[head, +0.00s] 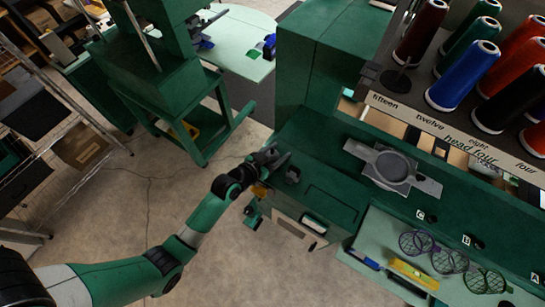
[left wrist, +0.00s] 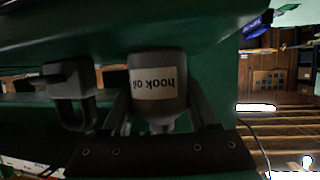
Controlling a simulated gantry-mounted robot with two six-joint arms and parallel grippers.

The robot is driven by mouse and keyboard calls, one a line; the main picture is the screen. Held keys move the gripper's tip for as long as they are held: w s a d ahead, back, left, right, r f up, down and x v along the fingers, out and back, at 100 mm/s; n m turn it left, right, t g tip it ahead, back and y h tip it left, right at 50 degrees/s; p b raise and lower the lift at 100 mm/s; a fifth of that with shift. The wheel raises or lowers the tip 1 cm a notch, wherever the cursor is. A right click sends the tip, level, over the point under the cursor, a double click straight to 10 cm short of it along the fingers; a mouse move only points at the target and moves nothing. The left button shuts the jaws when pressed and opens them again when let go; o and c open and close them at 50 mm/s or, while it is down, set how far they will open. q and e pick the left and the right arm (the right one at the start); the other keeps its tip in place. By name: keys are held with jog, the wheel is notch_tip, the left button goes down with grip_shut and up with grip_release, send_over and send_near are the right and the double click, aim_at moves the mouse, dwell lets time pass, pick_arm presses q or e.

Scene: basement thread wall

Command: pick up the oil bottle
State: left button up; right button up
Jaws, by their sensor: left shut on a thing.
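The oil bottle (left wrist: 158,80) is a grey bottle with a pale label reading "hook oil", which appears upside down in the left wrist view. It sits between the two fingers of my left gripper (left wrist: 160,108), which is shut on it. In the head view my left gripper (head: 272,160) is at the left edge of the green machine bench. There I cannot make out the bottle clearly behind the fingers. Whether its base touches the bench is not clear. My right gripper is not in view.
A dark grey object (left wrist: 72,92) stands beside the bottle. The green bench (head: 330,190) carries a grey round-plated fixture (head: 392,170). Large thread spools (head: 463,76) stand on a rack at upper right. Hoops (head: 440,257) and a yellow level (head: 414,273) lie on the pale table.

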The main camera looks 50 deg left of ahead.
aim_at(272, 151)
pick_arm(q)
jog(key=shift+r, duration=0.6)
jog(key=r, duration=0.1)
jog(key=r+p, duration=0.1)
jog(key=r, duration=0.1)
jog(key=shift+s+d+r, duration=0.2)
jog(key=shift+s, duration=0.15)
jog(key=s+r, duration=0.1)
jog(key=s+d+r+p, duration=0.1)
jog(key=r, duration=0.1)
jog(key=s+r, duration=0.1)
jog(key=shift+s+d+r+p, duration=0.15)
jog(key=shift+d+p, duration=0.25)
jog(key=s+d+r, duration=0.4)
jog(key=s, duration=0.4)
jog(key=shift+s+d, duration=0.2)
